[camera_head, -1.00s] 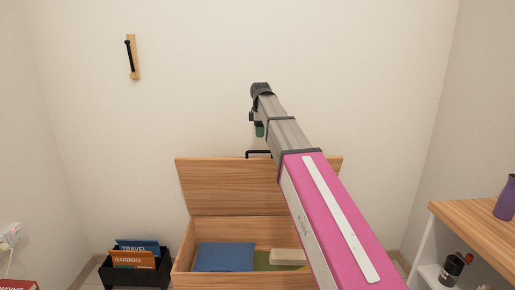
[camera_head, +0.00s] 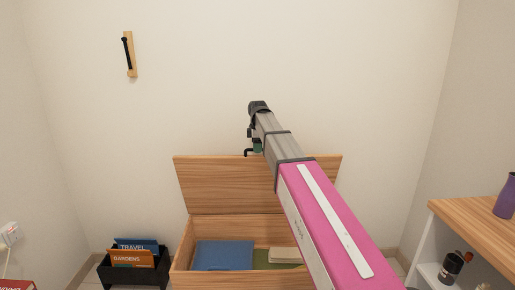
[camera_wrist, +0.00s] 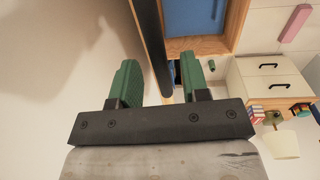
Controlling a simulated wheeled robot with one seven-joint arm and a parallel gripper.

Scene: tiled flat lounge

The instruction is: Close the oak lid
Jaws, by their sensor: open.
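The oak lid (camera_head: 235,185) stands open, tilted up against the back wall side of the oak chest (camera_head: 225,281).
The chest holds a blue item (camera_head: 223,256) and a pale block (camera_head: 284,255). A black book bin (camera_head: 120,277) stands left of it. An oak-topped shelf (camera_head: 470,222) stands at right with a purple cup (camera_head: 507,200). The wall is close behind the lid.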

